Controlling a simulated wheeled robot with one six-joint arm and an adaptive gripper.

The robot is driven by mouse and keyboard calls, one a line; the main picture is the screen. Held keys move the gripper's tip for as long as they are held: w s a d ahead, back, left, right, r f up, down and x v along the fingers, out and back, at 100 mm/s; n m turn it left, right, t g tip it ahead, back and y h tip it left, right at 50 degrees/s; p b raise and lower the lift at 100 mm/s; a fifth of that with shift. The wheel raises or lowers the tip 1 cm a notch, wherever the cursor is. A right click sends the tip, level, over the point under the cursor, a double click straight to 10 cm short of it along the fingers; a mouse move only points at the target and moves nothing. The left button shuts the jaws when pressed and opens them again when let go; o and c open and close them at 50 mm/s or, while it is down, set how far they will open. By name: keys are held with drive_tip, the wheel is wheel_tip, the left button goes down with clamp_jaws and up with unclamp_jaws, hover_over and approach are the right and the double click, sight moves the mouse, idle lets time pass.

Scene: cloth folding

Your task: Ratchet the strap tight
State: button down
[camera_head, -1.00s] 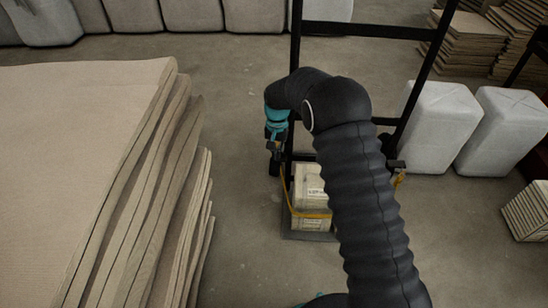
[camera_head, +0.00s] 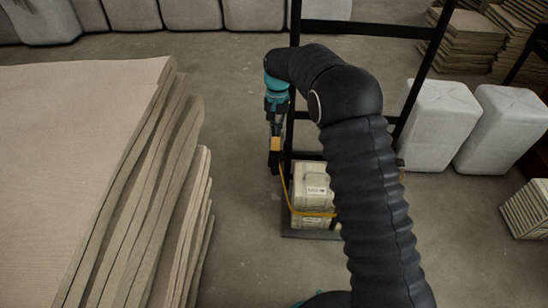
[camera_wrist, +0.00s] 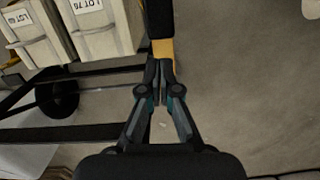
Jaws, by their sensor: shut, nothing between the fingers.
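A cream, labelled box load (camera_head: 312,185) stands low on a dark cart (camera_head: 300,234) in the head view. A yellow strap (camera_head: 312,213) runs around its front and up its left side. A black bar with an orange band (camera_head: 276,144), apparently the ratchet handle, stands at the strap's left end. It also shows at the top of the wrist view (camera_wrist: 163,47). My gripper (camera_wrist: 160,68) is shut and empty, its fingertips right at the orange band. I cannot tell whether they touch it. My gripper also shows above the band in the head view (camera_head: 276,129). My arm hides the load's right side.
The cart's black upright frame (camera_head: 293,90) rises beside my gripper. A large stack of beige sheets (camera_head: 90,150) fills the left. Two white wrapped bales (camera_head: 440,125) stand right of the cart. The floor (camera_head: 240,120) between stack and cart is clear.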

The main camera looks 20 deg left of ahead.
drive_tip(key=shift+w+r, duration=0.15)
drive_tip(key=shift+r, duration=1.4)
